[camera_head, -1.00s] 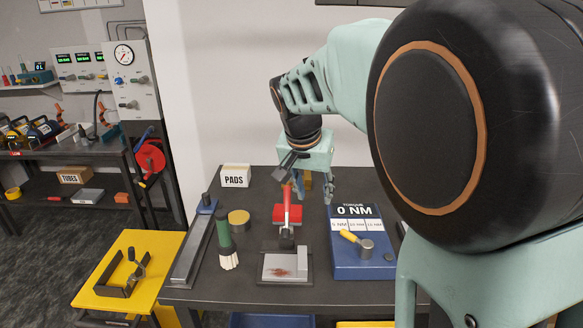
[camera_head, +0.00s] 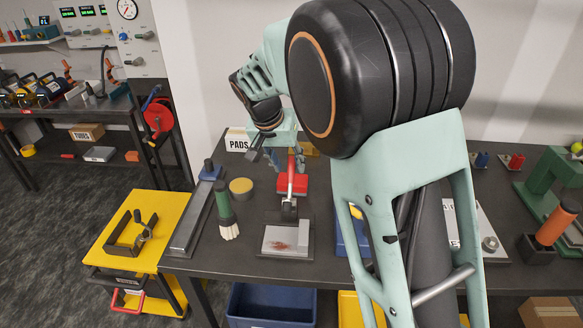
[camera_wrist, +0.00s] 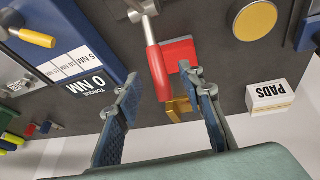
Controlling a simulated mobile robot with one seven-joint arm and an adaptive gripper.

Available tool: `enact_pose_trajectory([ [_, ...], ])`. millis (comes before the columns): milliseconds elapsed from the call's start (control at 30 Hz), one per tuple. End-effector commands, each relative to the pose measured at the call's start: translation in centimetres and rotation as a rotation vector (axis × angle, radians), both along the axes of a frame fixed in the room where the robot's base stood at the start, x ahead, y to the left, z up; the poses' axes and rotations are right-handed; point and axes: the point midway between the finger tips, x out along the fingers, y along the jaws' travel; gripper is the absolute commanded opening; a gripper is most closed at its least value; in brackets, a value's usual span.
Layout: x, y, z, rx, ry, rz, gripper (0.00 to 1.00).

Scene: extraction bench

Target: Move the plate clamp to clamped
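The plate clamp (camera_head: 289,208) stands at the back of a grey plate with a rusty brown patch (camera_head: 287,240) on the bench. Its red handle (camera_head: 291,172) points up and back from the grey pivot; it also shows in the wrist view (camera_wrist: 158,72). A red block (camera_head: 299,184) lies behind the pivot. My gripper (camera_head: 276,158) is above and behind the clamp. In the wrist view my gripper (camera_wrist: 168,100) is open, fingers wide apart.
A PADS box (camera_head: 238,141), a round yellow tin (camera_head: 241,187) and a green-handled brush (camera_head: 225,212) stand left of the clamp. The blue torque unit (camera_wrist: 75,45) is close on its other side, mostly behind my arm in the head view. A brass block (camera_wrist: 178,108) lies near the handle.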

Motion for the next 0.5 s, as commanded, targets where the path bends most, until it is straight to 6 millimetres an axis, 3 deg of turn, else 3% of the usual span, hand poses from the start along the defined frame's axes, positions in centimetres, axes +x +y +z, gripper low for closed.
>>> enact_pose_trajectory([
  [200, 1.0, -0.6, -2.5, -0.001, 0.001, -0.001, 0.36],
  [500, 1.2, -0.7, -3.1, 0.000, 0.000, 0.000, 0.36],
])
